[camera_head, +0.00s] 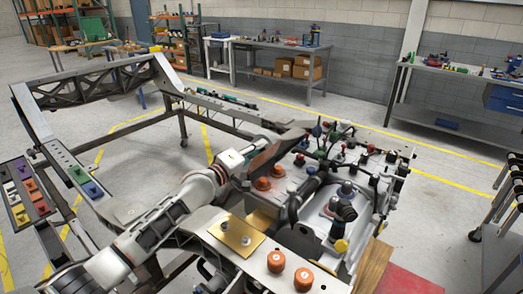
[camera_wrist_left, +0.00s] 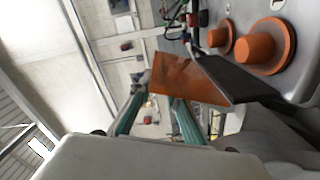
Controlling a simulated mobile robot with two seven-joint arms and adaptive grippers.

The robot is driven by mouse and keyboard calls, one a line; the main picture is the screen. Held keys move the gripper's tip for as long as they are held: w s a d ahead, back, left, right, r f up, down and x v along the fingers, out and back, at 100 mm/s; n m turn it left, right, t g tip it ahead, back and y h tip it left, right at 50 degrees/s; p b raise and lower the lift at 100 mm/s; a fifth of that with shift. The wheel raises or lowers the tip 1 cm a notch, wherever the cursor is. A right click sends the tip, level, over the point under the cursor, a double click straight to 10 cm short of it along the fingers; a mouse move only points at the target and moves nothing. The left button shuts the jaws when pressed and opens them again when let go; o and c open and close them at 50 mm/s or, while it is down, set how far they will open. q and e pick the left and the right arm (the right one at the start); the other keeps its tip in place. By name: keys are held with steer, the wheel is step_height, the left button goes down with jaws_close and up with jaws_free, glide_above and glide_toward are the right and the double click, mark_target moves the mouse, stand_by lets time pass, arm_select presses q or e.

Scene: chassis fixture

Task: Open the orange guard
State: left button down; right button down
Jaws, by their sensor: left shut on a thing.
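The orange guard (camera_wrist_left: 190,82) is a flat, see-through orange plate in the left wrist view. It stands tilted up beside two orange round knobs (camera_wrist_left: 257,48). My left gripper (camera_wrist_left: 162,92) has its teal fingers at the guard's edge and is shut on it. In the head view the guard (camera_head: 264,158) shows brownish orange beside my left gripper (camera_head: 284,136), above the orange knobs (camera_head: 263,183). The gripper's fingertips are partly hidden there. My right gripper is not in view.
The chassis fixture (camera_head: 380,160) is crowded with several knobs, hoses and fittings right of the guard. Two more orange caps (camera_head: 276,261) sit at the front by a gold plate (camera_head: 237,236). A frame rail (camera_head: 95,80) stands at the left. Benches line the back wall.

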arm_select(q)
steer(key=c, duration=2)
jaws_free()
steer(key=shift+o, duration=0.2)
steer(key=v, duration=1.2)
steer(key=shift+o, duration=0.3)
